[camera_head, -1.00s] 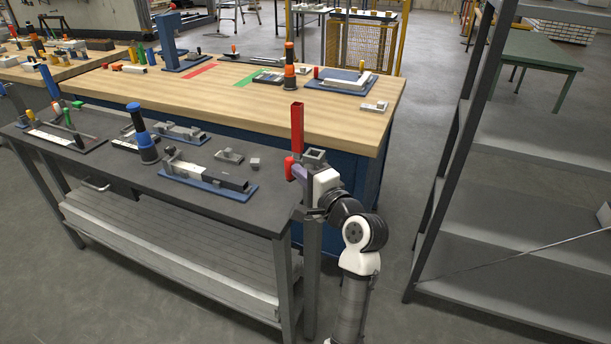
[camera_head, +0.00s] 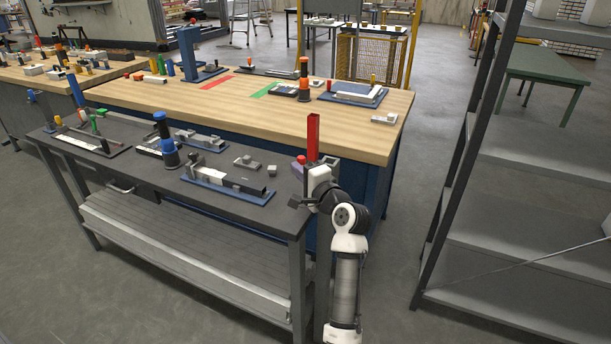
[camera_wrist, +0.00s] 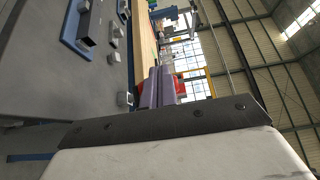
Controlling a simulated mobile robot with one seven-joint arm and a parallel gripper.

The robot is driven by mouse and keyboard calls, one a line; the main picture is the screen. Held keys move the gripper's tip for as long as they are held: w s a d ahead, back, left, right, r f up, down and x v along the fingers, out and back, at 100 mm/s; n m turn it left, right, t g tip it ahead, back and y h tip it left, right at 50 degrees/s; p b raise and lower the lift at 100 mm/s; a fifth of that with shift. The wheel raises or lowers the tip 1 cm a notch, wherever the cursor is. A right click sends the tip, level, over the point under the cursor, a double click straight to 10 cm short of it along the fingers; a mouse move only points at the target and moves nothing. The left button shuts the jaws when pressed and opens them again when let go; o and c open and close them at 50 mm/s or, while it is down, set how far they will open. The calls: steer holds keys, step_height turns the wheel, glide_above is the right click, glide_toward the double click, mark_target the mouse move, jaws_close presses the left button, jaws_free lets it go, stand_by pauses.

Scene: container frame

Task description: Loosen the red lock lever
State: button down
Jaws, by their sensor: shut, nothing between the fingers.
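A tall red bar (camera_head: 313,138) stands upright at the right end of the dark bench, beside a grey bracket (camera_head: 328,161). A smaller red piece (camera_head: 301,159) shows low on its left. I cannot tell for certain which red part is the lock lever. My gripper (camera_head: 297,168), with purple fingers, is at the foot of the red parts, and my wrist hides much of that area. In the wrist view the shut, empty fingers (camera_wrist: 158,86) point at a red part (camera_wrist: 179,84) just beyond them. I cannot tell whether they touch it.
The dark bench top (camera_head: 225,203) holds a blue fixture plate (camera_head: 262,198), a small grey block (camera_head: 272,169) and a blue-black post (camera_head: 166,143). A wooden table (camera_head: 385,148) stands behind. Grey shelving (camera_head: 520,150) stands at the right, with open floor between.

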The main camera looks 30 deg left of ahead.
steer(key=shift+w+a, duration=0.25)
stand_by(0.4)
stand_by(1.4)
